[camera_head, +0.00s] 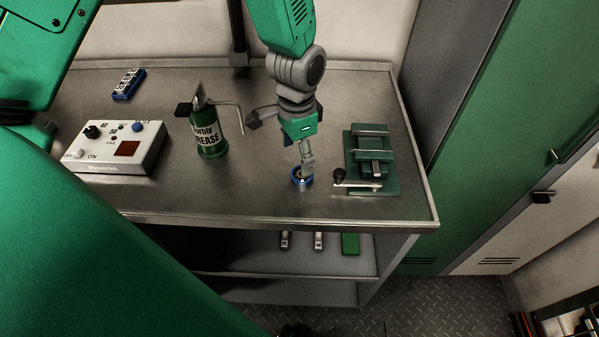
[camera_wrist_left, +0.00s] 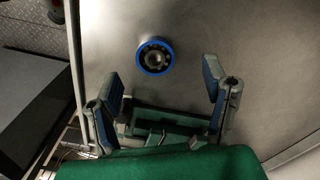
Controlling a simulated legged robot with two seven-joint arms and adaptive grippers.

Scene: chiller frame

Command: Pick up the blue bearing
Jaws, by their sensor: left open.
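The blue bearing (camera_head: 301,184) is a small blue ring lying flat on the grey metal bench, between the grease can and the green vise. My left gripper (camera_head: 303,152) reaches down over it from above, and its finger partly covers the ring. In the left wrist view the two fingers of the gripper (camera_wrist_left: 162,74) are spread wide. The bearing (camera_wrist_left: 143,58) shows there whole, as a blue ring with a dark core, between and slightly past the fingertips. Nothing is held. Whether a finger touches the ring is unclear. My right gripper is not in view.
The green vise (camera_head: 384,184) stands close to the right of the bearing. The grease can (camera_head: 208,133) is to the left, a white control box (camera_head: 117,148) farther left, and a small blue block (camera_head: 129,84) behind. The bench's raised front edge (camera_head: 270,219) is just in front.

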